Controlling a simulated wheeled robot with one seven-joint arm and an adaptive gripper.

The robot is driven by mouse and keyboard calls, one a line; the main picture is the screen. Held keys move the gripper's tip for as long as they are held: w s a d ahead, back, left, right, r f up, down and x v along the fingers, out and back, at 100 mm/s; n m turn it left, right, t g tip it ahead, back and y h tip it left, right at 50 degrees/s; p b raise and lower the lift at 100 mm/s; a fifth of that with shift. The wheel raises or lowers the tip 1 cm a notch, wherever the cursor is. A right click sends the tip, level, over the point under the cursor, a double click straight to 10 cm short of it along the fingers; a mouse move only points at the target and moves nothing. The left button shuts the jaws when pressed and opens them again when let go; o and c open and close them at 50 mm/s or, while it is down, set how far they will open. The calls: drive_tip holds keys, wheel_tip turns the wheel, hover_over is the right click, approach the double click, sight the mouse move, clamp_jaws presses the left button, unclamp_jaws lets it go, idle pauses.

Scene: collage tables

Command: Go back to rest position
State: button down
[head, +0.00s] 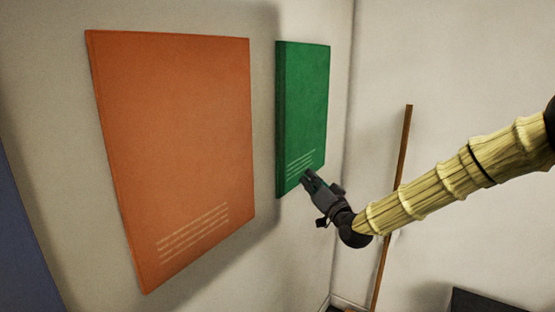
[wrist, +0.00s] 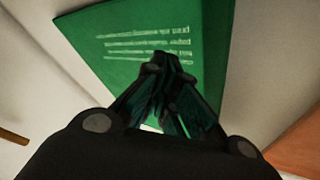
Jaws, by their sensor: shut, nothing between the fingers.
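My gripper (head: 309,174) is at the end of my arm, which reaches in from the right in the head view. It is in front of the lower part of a green panel (head: 304,105) on the wall. In the wrist view the gripper (wrist: 168,62) points at the green panel (wrist: 205,25), near its lines of pale print. The fingers are closed together with nothing between them. I cannot tell whether the fingertips touch the panel.
A large orange panel (head: 175,140) hangs on the same wall to the left. A brown wooden pole (head: 404,145) leans near the room corner, behind my arm. A dark object (head: 490,302) stands low at the bottom right. A blue surface (head: 22,250) shows at the left edge.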

drive_tip(key=s+f+g+h, duration=0.1)
drive_tip(key=s+f+g, duration=0.2)
drive_tip(key=s+f, duration=0.7)
drive_tip(key=s+f+g+h, duration=0.2)
drive_tip(key=s+f+g, duration=0.15)
drive_tip(key=f, duration=1.25)
drive_tip(key=s+f+g+h, duration=0.1)
drive_tip(key=s+f+g, duration=0.2)
drive_tip(key=s+f, duration=0.7)
drive_tip(key=s+d+f+g+h, duration=0.1)
drive_tip(key=s+d+f+g, duration=0.2)
drive_tip(key=s+f, duration=0.3)
drive_tip(key=s+d+f+g+h, duration=0.2)
drive_tip(key=s+d+f, duration=0.3)
drive_tip(key=s, duration=1.2)
drive_tip(key=s+d+f+g+h, duration=0.2)
drive_tip(key=s+d+f+g, duration=0.2)
drive_tip(key=s+f, duration=0.4)
drive_tip(key=s+d, duration=0.1)
drive_tip(key=s, duration=0.3)
drive_tip(key=shift+s+n, duration=0.25)
drive_tip(key=shift+n, duration=0.15)
